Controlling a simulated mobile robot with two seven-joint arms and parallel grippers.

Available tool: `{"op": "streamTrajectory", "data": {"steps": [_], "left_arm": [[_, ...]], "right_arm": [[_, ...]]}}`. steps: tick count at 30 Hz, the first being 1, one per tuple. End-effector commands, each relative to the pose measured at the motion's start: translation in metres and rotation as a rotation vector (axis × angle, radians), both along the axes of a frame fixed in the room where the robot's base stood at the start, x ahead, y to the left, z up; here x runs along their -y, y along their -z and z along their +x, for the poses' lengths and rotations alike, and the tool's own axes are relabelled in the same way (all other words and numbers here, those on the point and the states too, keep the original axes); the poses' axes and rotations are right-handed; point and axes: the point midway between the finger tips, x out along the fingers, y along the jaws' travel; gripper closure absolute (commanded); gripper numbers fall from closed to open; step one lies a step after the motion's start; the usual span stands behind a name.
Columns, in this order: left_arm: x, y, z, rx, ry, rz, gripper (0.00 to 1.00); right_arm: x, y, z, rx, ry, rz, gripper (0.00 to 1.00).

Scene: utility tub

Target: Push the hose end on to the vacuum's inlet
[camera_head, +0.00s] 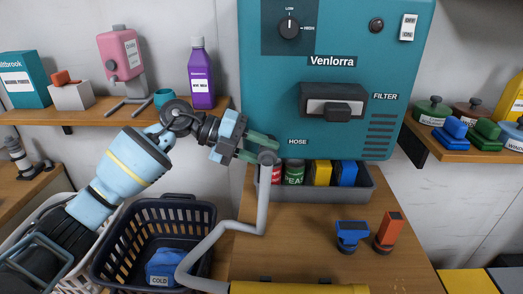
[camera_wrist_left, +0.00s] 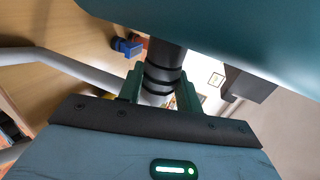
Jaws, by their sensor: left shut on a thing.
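The teal vacuum (camera_head: 345,75) is on the wall, with a "HOSE" label at its lower left edge. Its inlet is not clearly seen. My left gripper (camera_head: 262,150) is shut on the hose end (camera_head: 267,157), just below that label. The grey hose (camera_head: 263,200) hangs from the grip and bends left. In the left wrist view, the green fingers (camera_wrist_left: 155,88) clamp a dark ribbed cuff (camera_wrist_left: 165,65). The cuff reaches up to the vacuum's edge (camera_wrist_left: 215,35), which hides its top, so I cannot tell whether it is seated. My right gripper is out of view.
A grey bin (camera_head: 310,188) of cans and boxes stands close under the vacuum. A blue tool (camera_head: 352,235) and an orange one (camera_head: 389,231) are on the wooden bench (camera_head: 290,250). A dark basket (camera_head: 205,220) is at the left. Shelves flank the vacuum.

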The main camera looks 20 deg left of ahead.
Motion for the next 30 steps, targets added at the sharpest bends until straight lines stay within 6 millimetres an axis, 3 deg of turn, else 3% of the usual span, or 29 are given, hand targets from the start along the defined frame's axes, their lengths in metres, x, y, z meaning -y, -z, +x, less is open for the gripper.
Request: {"op": "streamTrajectory", "data": {"steps": [24, 25, 30], "left_arm": [[-0.0008, -0.0011, 0.0018, 0.002, -0.004, -0.002, 0.85], [-0.0010, -0.0011, 0.0019, 0.002, -0.004, -0.002, 0.61], [-0.0008, -0.0008, 0.0015, 0.002, -0.003, -0.002, 0.40]], "right_arm": [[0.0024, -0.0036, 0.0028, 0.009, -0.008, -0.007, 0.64], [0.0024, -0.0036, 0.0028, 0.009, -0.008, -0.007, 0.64], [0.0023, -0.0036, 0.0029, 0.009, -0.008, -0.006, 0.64]]}}
